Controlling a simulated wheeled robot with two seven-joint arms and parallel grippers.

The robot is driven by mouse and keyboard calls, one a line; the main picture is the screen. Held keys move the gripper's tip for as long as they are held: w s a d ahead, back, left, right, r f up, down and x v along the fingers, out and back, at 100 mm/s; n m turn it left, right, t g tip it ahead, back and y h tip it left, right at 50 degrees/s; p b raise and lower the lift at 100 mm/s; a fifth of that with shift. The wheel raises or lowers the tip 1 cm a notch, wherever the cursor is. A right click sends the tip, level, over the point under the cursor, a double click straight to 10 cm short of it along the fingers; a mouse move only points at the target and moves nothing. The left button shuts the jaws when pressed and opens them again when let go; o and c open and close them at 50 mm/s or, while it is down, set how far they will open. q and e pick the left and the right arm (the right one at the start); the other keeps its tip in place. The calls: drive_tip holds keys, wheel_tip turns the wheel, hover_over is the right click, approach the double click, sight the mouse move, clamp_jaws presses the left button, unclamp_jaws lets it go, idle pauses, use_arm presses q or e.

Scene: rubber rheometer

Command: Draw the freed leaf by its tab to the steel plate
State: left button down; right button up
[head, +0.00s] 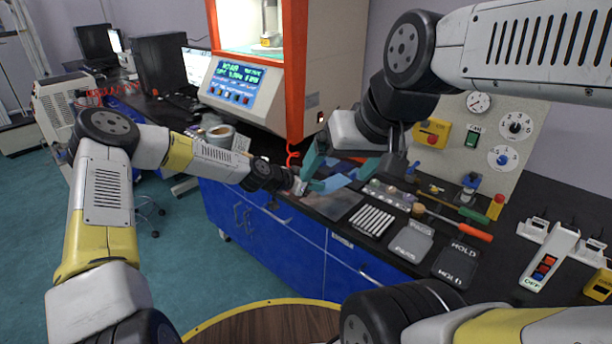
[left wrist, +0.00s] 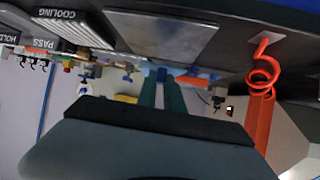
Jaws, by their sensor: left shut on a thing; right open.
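My left gripper (head: 314,186) reaches in from the left, low over the bench front. Its teal fingers also show in the left wrist view (left wrist: 162,92), close together, shut on a small blue piece (left wrist: 162,74) that looks like the leaf's tab. In the head view a light blue sheet (head: 336,183), likely the leaf, shows just right of these fingers; its far part is hidden. The steel plate (head: 337,205), grey and flat, lies just in front; it also shows in the left wrist view (left wrist: 165,38). My right gripper (head: 342,165) hangs above the sheet, its teal fingers apart.
The orange-framed rheometer (head: 295,70) stands behind. A coiled orange cord (left wrist: 264,80) hangs close by in the left wrist view. The bench front there is crowded.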

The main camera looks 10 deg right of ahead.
sight(315, 206)
use_arm(q)
drive_tip(key=shift+f, duration=2.6)
drive_tip(key=c, duration=1.4)
unclamp_jaws()
drive_tip(key=shift+s+d+v, duration=0.1)
drive_tip(key=shift+s+v, duration=0.05)
drive_tip(key=shift+v, duration=1.05)
drive_tip(key=shift+s+d+v, duration=0.1)
drive_tip(key=shift+v, duration=1.05)
drive_tip(key=shift+s+d+v, duration=0.15)
drive_tip(key=shift+v, duration=1.05)
drive_tip(key=shift+r, duration=0.2)
